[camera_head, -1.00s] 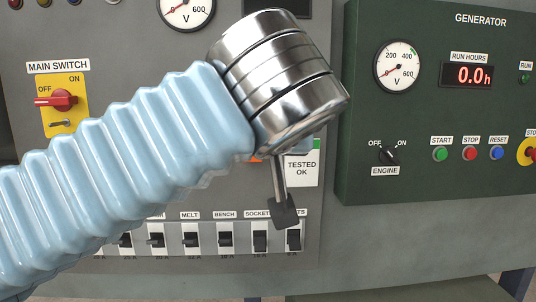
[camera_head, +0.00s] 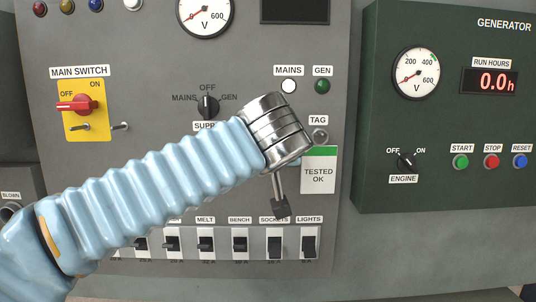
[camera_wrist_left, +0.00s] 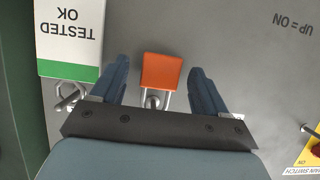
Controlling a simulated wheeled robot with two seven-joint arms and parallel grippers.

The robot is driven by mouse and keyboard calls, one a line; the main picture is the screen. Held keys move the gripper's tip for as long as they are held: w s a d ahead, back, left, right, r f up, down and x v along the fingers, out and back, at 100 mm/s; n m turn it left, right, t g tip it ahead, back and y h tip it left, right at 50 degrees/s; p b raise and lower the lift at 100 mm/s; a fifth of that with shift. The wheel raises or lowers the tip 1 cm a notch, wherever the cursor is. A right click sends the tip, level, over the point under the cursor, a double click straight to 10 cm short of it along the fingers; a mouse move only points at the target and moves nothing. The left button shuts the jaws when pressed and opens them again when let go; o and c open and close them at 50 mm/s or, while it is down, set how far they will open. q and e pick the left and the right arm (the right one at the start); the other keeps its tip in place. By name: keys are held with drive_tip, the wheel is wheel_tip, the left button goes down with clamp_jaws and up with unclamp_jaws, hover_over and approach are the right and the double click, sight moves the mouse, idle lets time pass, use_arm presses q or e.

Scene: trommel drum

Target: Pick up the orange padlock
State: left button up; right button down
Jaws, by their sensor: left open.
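The orange padlock (camera_wrist_left: 161,72) hangs on the grey panel in the left wrist view, its silver shackle around a round metal fitting (camera_wrist_left: 153,101). My left gripper (camera_wrist_left: 160,76) is open, with one dark blue finger on each side of the padlock and a gap on both sides. In the head view my left gripper (camera_head: 280,207) points at the panel below the supply selector, and my wrist hides the padlock there. My right gripper is in neither view.
A row of breakers (camera_head: 206,243) lies below. The main switch (camera_head: 78,105) is at the left, the green generator box (camera_head: 440,190) at the right.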

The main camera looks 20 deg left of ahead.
use_arm(q)
drive_tip(key=shift+w, duration=0.1)
drive_tip(key=shift+c, duration=0.3)
drive_tip(key=c, duration=1.2)
drive_tip(key=shift+o, duration=0.2)
drive_tip(key=s+d+r+b, duration=0.1)
drive_tip(key=s+d, duration=0.4)
drive_tip(key=s, duration=1.2)
drive_tip(key=shift+s+r+b, duration=0.2)
drive_tip(key=shift+b, duration=0.55)
drive_tip(key=shift+r+p, duration=0.35)
drive_tip(key=shift+r, duration=0.1)
